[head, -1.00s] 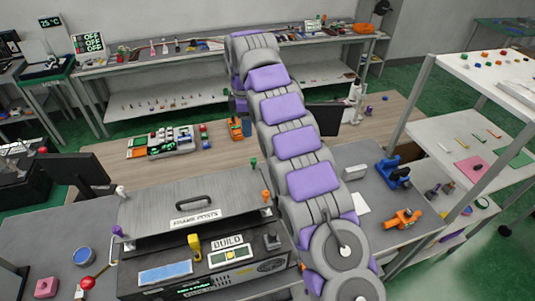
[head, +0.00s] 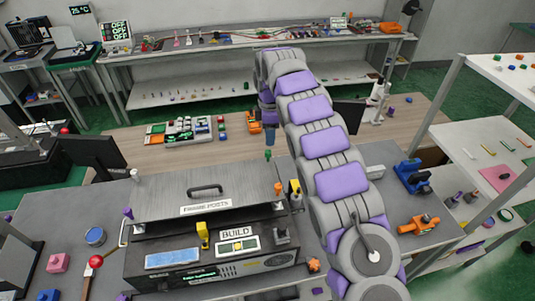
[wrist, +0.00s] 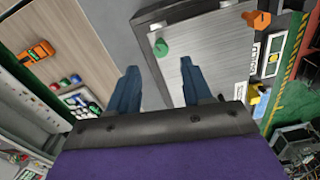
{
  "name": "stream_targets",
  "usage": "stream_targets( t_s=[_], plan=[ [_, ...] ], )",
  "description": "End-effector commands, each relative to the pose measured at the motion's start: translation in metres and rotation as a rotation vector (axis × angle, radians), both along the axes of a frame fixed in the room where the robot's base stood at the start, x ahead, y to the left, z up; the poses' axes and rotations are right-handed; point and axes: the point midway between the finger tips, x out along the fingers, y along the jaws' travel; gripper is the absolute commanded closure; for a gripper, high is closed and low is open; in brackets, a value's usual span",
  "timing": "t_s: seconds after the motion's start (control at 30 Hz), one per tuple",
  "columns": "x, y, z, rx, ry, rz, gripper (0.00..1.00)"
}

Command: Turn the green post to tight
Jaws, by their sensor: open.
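The green post (head: 267,155) stands upright at the far right corner of the grey lidded box (head: 165,200) labelled for posts. In the wrist view the green post (wrist: 160,47) appears between and just beyond my fingertips. My gripper (wrist: 160,66) is open and empty, with a dark blue finger to each side of the post's line. In the head view my gripper (head: 270,136) hangs just above and behind the post, partly hidden by my arm. I cannot tell how far the fingertips are from the post. No tight marking is readable.
An orange post (head: 277,188) stands at the box's near right corner. A white post (head: 135,175) and a purple post (head: 127,213) are at its left. A black handle (head: 205,189) rises from the lid. A yellow lever (head: 202,236) is in front.

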Motion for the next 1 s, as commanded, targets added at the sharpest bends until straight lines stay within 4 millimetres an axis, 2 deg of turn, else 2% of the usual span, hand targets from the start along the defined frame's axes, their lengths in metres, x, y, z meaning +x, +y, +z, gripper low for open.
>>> stream_targets(
  t_s=[0.3,0.5,0.7,1.0],
  plan=[
    [-0.001,0.008,-0.056,-0.007,0.004,0.002,0.5],
    [-0.001,0.007,-0.084,-0.006,0.004,0.001,0.5],
    [0.0,0.003,-0.094,-0.001,-0.001,0.001,0.5],
    [0.0,0.005,-0.096,-0.003,0.0,0.001,0.52]
  ],
)
